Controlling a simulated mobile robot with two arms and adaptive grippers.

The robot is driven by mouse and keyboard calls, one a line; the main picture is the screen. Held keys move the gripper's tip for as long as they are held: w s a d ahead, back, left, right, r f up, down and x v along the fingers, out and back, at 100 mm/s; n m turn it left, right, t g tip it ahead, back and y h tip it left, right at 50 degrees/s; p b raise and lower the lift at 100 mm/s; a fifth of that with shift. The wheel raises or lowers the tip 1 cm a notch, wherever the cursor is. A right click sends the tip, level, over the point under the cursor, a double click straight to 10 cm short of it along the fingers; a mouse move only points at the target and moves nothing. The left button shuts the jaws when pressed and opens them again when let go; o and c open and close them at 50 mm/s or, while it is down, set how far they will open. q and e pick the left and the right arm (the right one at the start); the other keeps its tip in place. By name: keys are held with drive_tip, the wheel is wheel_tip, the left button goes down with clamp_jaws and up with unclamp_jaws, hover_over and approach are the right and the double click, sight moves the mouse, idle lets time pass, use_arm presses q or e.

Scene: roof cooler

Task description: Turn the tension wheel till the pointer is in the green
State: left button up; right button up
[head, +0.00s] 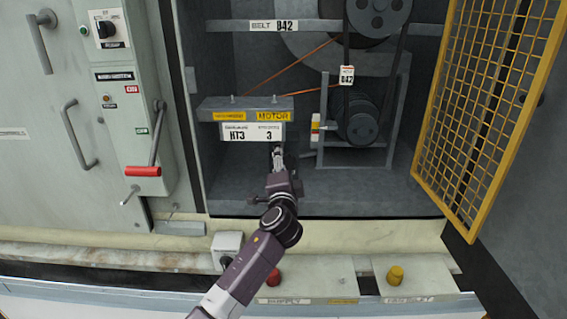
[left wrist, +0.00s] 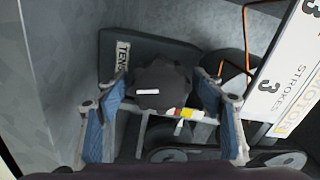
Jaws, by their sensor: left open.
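The tension wheel is a dark, lobed knob (left wrist: 160,86) with a white mark, in front of a dark plate (left wrist: 150,50) lettered "TEN…" in the left wrist view. My left gripper (head: 278,152) reaches into the cabinet below the motor label. In the left wrist view its open fingers (left wrist: 163,80) stand on either side of the wheel; I cannot tell if they touch it. In the head view the wheel is not clearly visible near the gripper. A small coloured gauge strip (head: 315,128) stands to the right; its pointer is too small to read. My right gripper is not in view.
A motor bracket (head: 245,103) with labels sits just above my gripper. Belt pulleys (head: 360,118) stand to the right. A yellow mesh door (head: 490,100) is open at the right. A red-handled lever (head: 143,171) is at the left. The cabinet floor is clear to the right.

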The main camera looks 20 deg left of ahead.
use_arm(q)
drive_tip(key=shift+c, duration=0.2)
drive_tip(key=c, duration=1.2)
drive_tip(key=shift+o, duration=0.2)
drive_tip(key=m+p, duration=0.2)
drive_tip(key=shift+r+m, duration=0.15)
drive_tip(key=shift+m, duration=0.25)
drive_tip(key=m+p, duration=0.3)
drive_tip(key=m, duration=0.1)
drive_tip(key=shift+m+p, duration=0.3)
drive_tip(key=shift+p, duration=0.05)
drive_tip(key=m+p, duration=0.3)
drive_tip(key=m, duration=0.2)
drive_tip(key=shift+m+p, duration=1.05)
drive_tip(key=shift+m, duration=0.45)
